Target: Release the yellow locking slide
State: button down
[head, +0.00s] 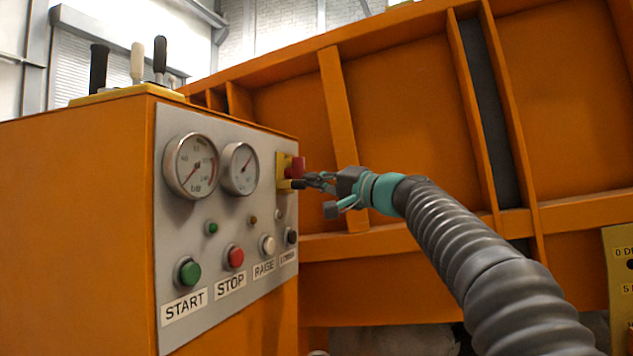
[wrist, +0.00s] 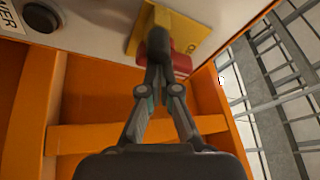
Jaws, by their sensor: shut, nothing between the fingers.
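A yellow plate (head: 282,172) with a red knob (head: 297,167) is at the right end of the grey control panel. In the wrist view the yellow plate (wrist: 134,36) carries a raised yellow block (wrist: 182,27), with the red knob (wrist: 183,64) beside it. I cannot tell which yellow part is the locking slide. My gripper (head: 303,183) is shut and empty, its tips at the lower part of the red knob. In the wrist view the fingertips (wrist: 157,55) cover part of the knob and plate; whether they touch is unclear.
The grey panel (head: 225,215) holds two gauges and several buttons, including a green START button (head: 188,271) and red STOP button (head: 235,257). Levers (head: 160,60) stand on the cabinet top. The large orange ribbed structure (head: 400,110) rises behind my gripper.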

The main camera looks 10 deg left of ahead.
jog(key=s, duration=0.1)
jog(key=s+b, duration=0.2)
jog(key=shift+s+a, duration=0.25)
dwell(0.4)
jog(key=w, duration=0.1)
jog(key=w+d+r+p, duration=0.1)
jog(key=w+p, duration=0.1)
jog(key=shift+w+d+r, duration=0.2)
jog(key=shift+w+r, duration=0.1)
jog(key=shift+w, duration=0.05)
jog(key=b+v, duration=0.2)
jog(key=v, duration=0.7)
jog(key=shift+s, duration=0.2)
jog(key=shift+d, duration=0.15)
